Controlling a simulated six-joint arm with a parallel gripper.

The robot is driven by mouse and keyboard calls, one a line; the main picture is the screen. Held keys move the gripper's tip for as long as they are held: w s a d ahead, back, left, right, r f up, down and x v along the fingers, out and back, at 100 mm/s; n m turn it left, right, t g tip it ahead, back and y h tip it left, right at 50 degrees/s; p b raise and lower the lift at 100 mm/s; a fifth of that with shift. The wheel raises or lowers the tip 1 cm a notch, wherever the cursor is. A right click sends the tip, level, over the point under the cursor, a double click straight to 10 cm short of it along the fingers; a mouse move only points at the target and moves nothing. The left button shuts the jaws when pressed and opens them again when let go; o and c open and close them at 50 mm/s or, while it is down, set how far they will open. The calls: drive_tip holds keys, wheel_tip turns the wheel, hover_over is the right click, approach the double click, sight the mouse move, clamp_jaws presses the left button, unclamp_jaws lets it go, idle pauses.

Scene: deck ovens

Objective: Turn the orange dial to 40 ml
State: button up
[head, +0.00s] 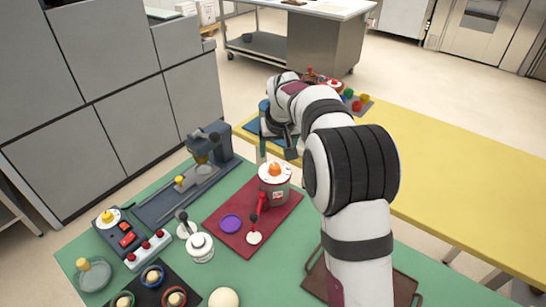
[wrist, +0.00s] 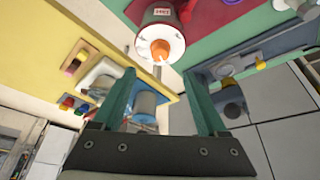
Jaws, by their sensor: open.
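The orange dial (head: 274,169) sits on the white top of a grey cylindrical device (head: 274,188) on the red mat. In the wrist view, the orange dial (wrist: 160,48) shows at the centre of the device's round white face (wrist: 153,38). The scale on that face is too small to read. My gripper (wrist: 158,72) is open, and its two green fingers are spread apart with nothing between them. The dial appears just beyond the fingertips, apart from them. In the head view, my gripper (head: 275,153) hangs above the dial, partly hidden by my arm.
A grey-blue machine (head: 205,165) stands at left. A switch box (head: 130,238) and a white-based lever (head: 198,243) are nearer. A yellow table (head: 455,190) lies right.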

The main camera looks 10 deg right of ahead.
sight(275, 166)
drive_tip(key=x, duration=0.9)
drive_tip(key=shift+c, duration=0.2)
clamp_jaws()
